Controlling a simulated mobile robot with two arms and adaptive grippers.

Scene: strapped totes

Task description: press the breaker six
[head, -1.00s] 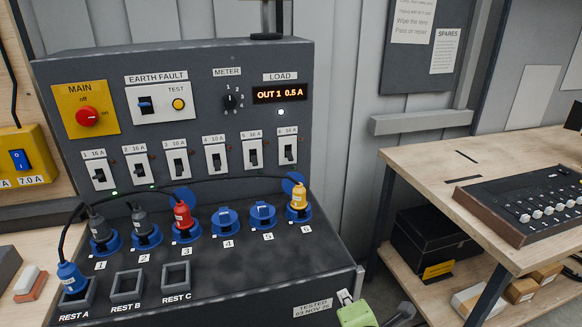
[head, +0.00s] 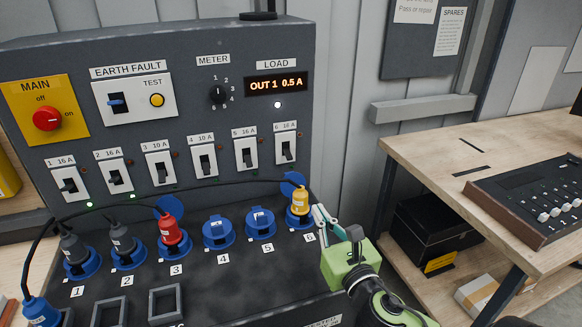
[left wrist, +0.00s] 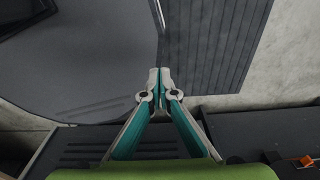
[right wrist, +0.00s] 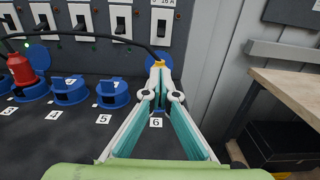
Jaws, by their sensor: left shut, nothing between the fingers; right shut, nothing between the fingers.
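Breaker six (head: 285,148) is the rightmost switch in the row on the dark sloped panel, with a white plate and a dark lever. It also shows in the right wrist view (right wrist: 163,27), cut by the top edge. My right gripper (head: 317,210) is shut and empty, below and right of the breaker, beside the yellow plug (head: 299,202) in socket 6. In the right wrist view its tips (right wrist: 158,70) overlap the plug and stay apart from the breaker. My left gripper (left wrist: 159,74) is shut and empty, away from the panel.
The red plug (head: 168,231) and two dark plugs sit in sockets 3, 2 and 1. A black cable (head: 230,184) arches below the breakers to the yellow plug. The load display (head: 276,85) reads OUT 1 0.5 A. A wooden bench (head: 420,150) stands to the right.

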